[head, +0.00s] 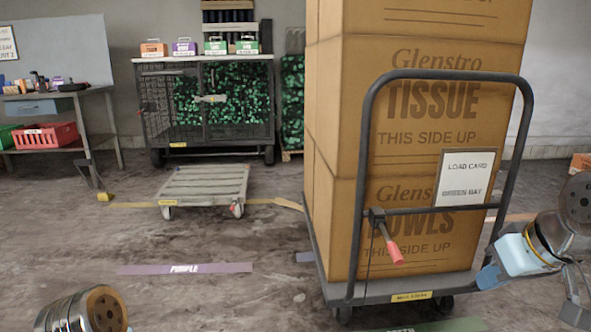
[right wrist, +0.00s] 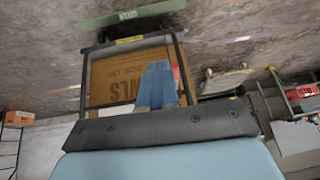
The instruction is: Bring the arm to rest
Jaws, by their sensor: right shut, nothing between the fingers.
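My right arm comes in at the right edge of the head view. My right gripper (head: 490,279) has blue fingers and is to the right of the cart's handle frame, apart from the cart as far as I can tell. In the right wrist view the blue fingertips (right wrist: 157,84) are together with nothing between them. A round metal part of my left arm shows at the bottom left of the head view. My left gripper is not visible.
A platform cart (head: 408,296) holds tall stacked cardboard boxes (head: 410,130) close ahead. A red-gripped lever (head: 392,250) hangs on its handle frame. A low empty dolly (head: 204,185) stands behind left, before a mesh cage (head: 208,100). Floor at the left front is clear.

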